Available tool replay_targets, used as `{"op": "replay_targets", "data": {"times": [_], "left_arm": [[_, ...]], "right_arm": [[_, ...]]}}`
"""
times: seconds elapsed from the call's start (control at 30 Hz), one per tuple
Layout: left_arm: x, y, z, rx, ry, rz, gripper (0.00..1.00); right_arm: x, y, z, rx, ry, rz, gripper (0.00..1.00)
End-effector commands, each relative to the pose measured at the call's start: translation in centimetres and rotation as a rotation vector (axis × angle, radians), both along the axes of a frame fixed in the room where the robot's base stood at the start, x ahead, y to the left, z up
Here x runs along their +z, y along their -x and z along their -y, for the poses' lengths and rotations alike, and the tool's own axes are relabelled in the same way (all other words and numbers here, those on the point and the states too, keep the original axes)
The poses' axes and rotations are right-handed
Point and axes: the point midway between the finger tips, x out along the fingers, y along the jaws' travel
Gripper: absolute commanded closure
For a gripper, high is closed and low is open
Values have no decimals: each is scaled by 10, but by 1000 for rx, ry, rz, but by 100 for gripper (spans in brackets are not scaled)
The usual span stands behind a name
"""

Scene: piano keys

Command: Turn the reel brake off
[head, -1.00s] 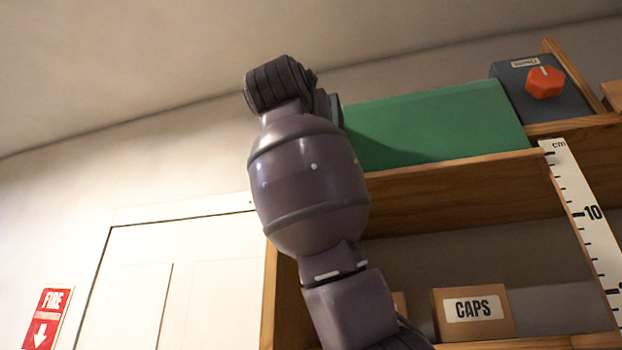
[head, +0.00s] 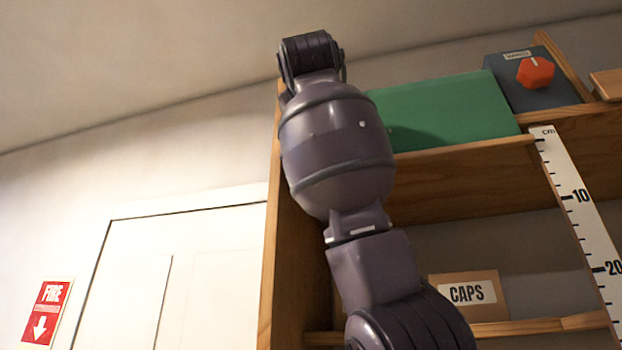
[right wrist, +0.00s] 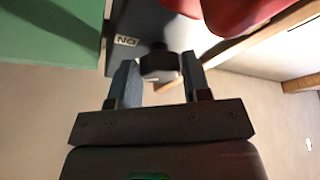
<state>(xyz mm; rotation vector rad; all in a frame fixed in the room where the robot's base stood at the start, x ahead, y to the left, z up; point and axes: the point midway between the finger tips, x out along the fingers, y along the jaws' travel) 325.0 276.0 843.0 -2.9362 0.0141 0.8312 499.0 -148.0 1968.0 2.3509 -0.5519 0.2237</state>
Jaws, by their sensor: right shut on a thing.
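In the right wrist view, a dark round knob (right wrist: 160,68) with a small pale mark stands at a dark grey panel (right wrist: 138,20). A white label (right wrist: 126,41) beside it carries letters that look like ON upside down. My right gripper (right wrist: 160,62) is shut on the dark knob, one finger on each side. In the head view, a dark grey box (head: 545,92) with an orange-red knob (head: 535,72) stands on top of the shelf; its label is too small to read. My arm fills the middle of the head view, but no gripper shows there. My left gripper is out of view.
A green box (head: 450,112) lies beside the grey box on the wooden shelf (head: 455,160). A CAPS box (head: 468,293) sits lower down. A ruler strip (head: 575,195) hangs on the shelf front. Large red parts (right wrist: 240,12) are close above the gripper in the wrist view.

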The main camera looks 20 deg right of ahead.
Motion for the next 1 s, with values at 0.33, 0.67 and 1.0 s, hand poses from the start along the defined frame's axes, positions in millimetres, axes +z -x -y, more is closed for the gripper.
{"op": "replay_targets", "data": {"times": [0.33,0.67,1.0], "left_arm": [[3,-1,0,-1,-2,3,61],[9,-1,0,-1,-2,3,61],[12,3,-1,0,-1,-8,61]], "right_arm": [[4,2,2,0,274,-184,80],[6,2,3,-2,523,-354,80],[8,2,3,-2,705,-477,80]]}}
